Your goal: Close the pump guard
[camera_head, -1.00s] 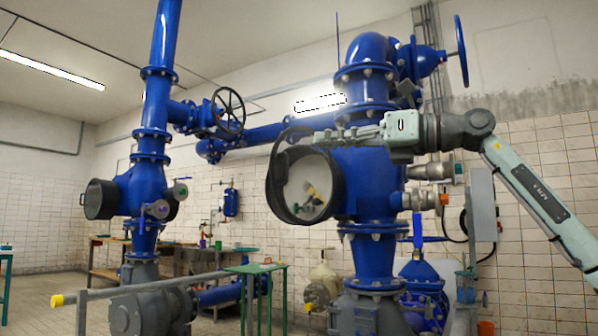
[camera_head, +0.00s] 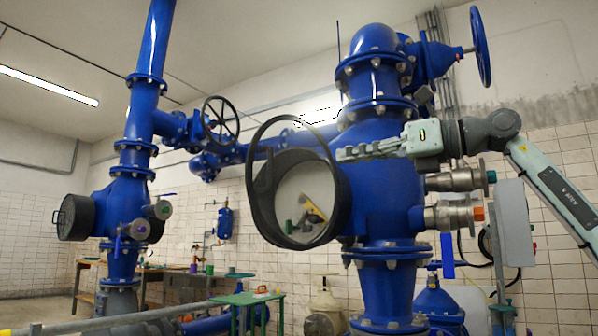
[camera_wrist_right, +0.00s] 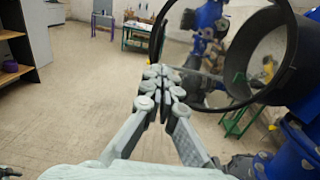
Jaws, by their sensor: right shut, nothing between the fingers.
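The pump guard is a round black rim (camera_head: 253,190) on the black drum-shaped housing (camera_head: 340,195) of the near blue pump. It stands apart from the housing mouth on its left side, so it looks partly open. A clear pane with small coloured shapes seen through it fills the opening. My right gripper (camera_head: 342,153) is shut and empty, level with the upper right edge of the housing. In the right wrist view the closed fingertips (camera_wrist_right: 160,76) overlap the left edge of the guard rim (camera_wrist_right: 187,101); I cannot tell whether they touch. My left gripper is not in view.
A blue handwheel valve (camera_head: 481,46) stands above the near pump. Steel stub fittings (camera_head: 455,217) and a grey box (camera_head: 513,222) lie below my right arm. A green table (camera_head: 246,299) stands beyond. The wrist view shows open floor (camera_wrist_right: 70,95) left of the gripper.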

